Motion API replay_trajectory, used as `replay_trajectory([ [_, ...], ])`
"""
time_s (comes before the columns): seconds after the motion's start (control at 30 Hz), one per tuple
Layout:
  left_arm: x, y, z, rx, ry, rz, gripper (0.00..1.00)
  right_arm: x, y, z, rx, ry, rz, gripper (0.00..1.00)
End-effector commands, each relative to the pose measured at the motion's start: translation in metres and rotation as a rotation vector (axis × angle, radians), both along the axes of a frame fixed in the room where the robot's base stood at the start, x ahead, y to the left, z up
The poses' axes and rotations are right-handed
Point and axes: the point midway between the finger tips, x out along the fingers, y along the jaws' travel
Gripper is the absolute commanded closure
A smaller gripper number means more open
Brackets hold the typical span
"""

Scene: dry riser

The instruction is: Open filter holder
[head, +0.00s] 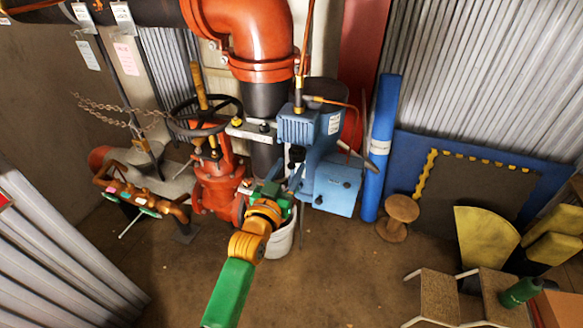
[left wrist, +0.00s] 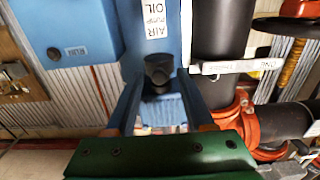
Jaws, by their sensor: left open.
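A blue pump unit (head: 325,165) stands at the centre of the head view, and its blue body (left wrist: 68,28) fills the upper left of the left wrist view. A black knob-like part (left wrist: 158,72), which may be the filter holder, sticks out below the "AIR OIL PUMP" label. It shows small and dark in the head view (head: 296,154). My left gripper (head: 286,168) is open, its two fingers pointing at this part. In the left wrist view the fingertips (left wrist: 159,80) lie either side of it; I cannot tell whether they touch it. My right gripper is not in view.
An orange valve with a black handwheel (head: 205,117) and a thick black pipe (left wrist: 222,45) stand close beside the pump. A white bucket (head: 281,241) is below my gripper. A blue roll (head: 380,150) and wooden spool (head: 398,215) stand right. Floor is clear in front.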

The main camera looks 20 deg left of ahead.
Motion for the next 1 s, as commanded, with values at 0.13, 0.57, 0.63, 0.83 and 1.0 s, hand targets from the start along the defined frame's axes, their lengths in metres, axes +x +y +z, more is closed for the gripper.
replay_trajectory([
  [0.13,0.0033,-0.0001,-0.0004,0.0,0.001,0.0,0.47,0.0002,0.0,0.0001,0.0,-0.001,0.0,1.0],
  [0.57,0.0028,-0.0001,-0.0007,0.0,0.002,0.0,1.0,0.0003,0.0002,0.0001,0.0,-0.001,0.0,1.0],
  [0.63,0.0028,-0.0002,-0.0007,0.0,0.002,0.0,1.0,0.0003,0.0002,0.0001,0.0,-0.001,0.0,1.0],
  [0.83,0.0027,-0.0002,-0.0007,0.0,0.002,0.0,1.0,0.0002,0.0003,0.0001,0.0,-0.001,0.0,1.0],
  [1.0,0.0027,-0.0002,-0.0008,0.0,0.002,0.0,1.0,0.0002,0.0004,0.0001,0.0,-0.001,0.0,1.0],
])
